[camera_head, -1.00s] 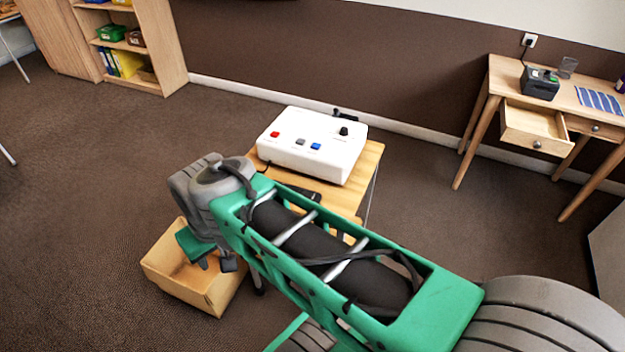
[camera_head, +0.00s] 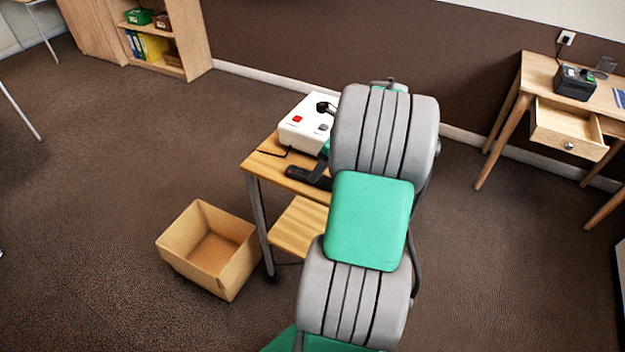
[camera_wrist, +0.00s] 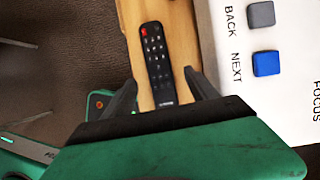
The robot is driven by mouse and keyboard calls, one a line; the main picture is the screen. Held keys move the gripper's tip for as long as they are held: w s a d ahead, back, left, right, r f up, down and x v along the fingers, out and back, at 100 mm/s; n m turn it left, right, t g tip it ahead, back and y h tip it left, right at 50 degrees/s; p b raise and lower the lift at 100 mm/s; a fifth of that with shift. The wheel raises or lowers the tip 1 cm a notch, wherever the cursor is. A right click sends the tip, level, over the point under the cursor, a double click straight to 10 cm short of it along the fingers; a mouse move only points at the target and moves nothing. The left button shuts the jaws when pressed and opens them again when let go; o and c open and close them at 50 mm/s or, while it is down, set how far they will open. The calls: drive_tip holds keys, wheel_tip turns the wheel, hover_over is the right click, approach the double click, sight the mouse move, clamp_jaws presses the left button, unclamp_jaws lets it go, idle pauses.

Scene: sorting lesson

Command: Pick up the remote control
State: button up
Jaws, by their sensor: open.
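The remote control is black, slim and lies flat on the wooden table (camera_head: 262,160). In the head view the remote control (camera_head: 308,176) shows near the table's front edge, partly hidden by my arm. In the wrist view the remote control (camera_wrist: 157,62) shows its red button and rows of small keys. My gripper (camera_wrist: 162,80) is open, with one dark finger on each side of the remote's lower part, apart from it in the picture. I cannot tell the height of the fingers above the table. In the head view my arm hides most of the gripper.
A white box with coloured buttons (camera_head: 300,134) stands on the same table, close to the right of the remote in the wrist view (camera_wrist: 285,110). An open cardboard box (camera_head: 215,285) is on the floor at left. A desk with an open drawer (camera_head: 565,135) stands at right.

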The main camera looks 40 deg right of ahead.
drive_tip(key=x, duration=0.4)
drive_tip(key=shift+w+a+f, duration=0.1)
drive_tip(key=shift+f, duration=0.05)
drive_tip(key=shift+c, duration=0.6)
clamp_jaws()
